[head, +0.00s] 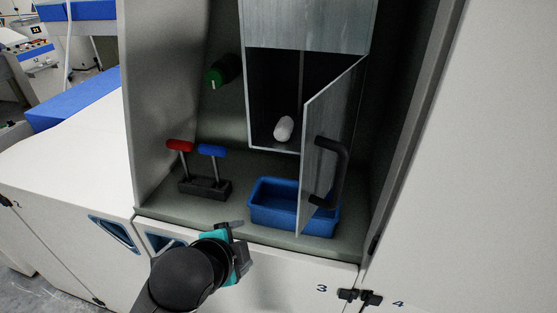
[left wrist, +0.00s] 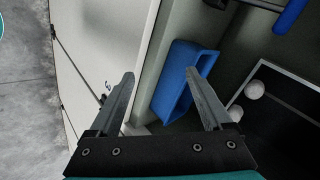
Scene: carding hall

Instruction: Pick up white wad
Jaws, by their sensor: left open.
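The white wad (head: 284,128) lies on the floor of an open grey metal compartment (head: 273,85) in the head view. In the left wrist view, two rounded white lumps of the wad (left wrist: 254,89) show at the right; I cannot tell if they are one piece. My left gripper (head: 243,246) is open and empty, in front of the cabinet's lower edge, below and left of the wad and well apart from it. Its two spread fingers (left wrist: 160,74) show in the left wrist view. My right gripper is in neither view.
The compartment door (head: 318,130) with a black handle (head: 332,170) stands open, right of the wad. A blue tray (head: 263,215) sits below. Red (head: 180,146) and blue (head: 212,151) levers and a green knob (head: 223,70) are at left.

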